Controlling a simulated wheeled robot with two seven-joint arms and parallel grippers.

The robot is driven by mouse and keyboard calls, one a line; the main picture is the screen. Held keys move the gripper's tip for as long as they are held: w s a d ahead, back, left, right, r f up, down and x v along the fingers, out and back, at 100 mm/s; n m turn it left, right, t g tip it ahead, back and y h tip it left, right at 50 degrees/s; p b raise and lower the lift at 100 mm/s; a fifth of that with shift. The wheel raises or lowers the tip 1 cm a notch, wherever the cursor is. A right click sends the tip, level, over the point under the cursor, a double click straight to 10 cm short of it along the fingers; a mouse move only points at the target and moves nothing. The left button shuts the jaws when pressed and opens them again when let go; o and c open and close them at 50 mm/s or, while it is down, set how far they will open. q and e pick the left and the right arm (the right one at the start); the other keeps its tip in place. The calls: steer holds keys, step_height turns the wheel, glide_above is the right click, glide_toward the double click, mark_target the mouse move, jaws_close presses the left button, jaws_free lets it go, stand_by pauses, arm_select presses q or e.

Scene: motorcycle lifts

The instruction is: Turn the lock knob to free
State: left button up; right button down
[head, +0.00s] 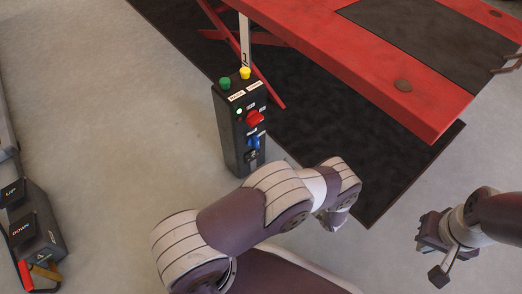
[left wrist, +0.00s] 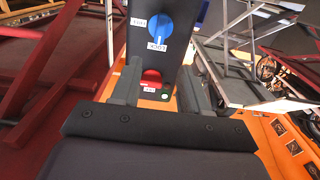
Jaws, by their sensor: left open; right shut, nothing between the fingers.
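The lock knob is a blue knob (head: 254,143) low on the front of a dark control box (head: 231,137). In the left wrist view the blue knob (left wrist: 160,28) shows close up and upside down, with a white label on its left and another below it. Its grip bar looks upright in that picture, in line with the lower label. My left gripper (left wrist: 158,68) is open and faces the box, its fingers apart with nothing between them. In the head view my left arm hides its fingers. My right gripper (head: 432,232) is shut and empty, far right of the box.
A red knob (head: 255,118) sits above the blue one; green (head: 225,83) and yellow (head: 245,73) buttons top the box. A red lift (head: 437,117) stands behind on a black mat (head: 312,128). An UP/DOWN pedal unit (head: 38,225) lies at left. Floor left of the box is clear.

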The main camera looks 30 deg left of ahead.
mark_target(258, 143)
arm_select(q)
steer(key=b+x, duration=0.4)
steer(key=x, duration=0.7)
steer(key=shift+f, duration=0.15)
steer(key=shift+w+a, duration=0.2)
steer(key=shift+a, duration=0.05)
jaws_close()
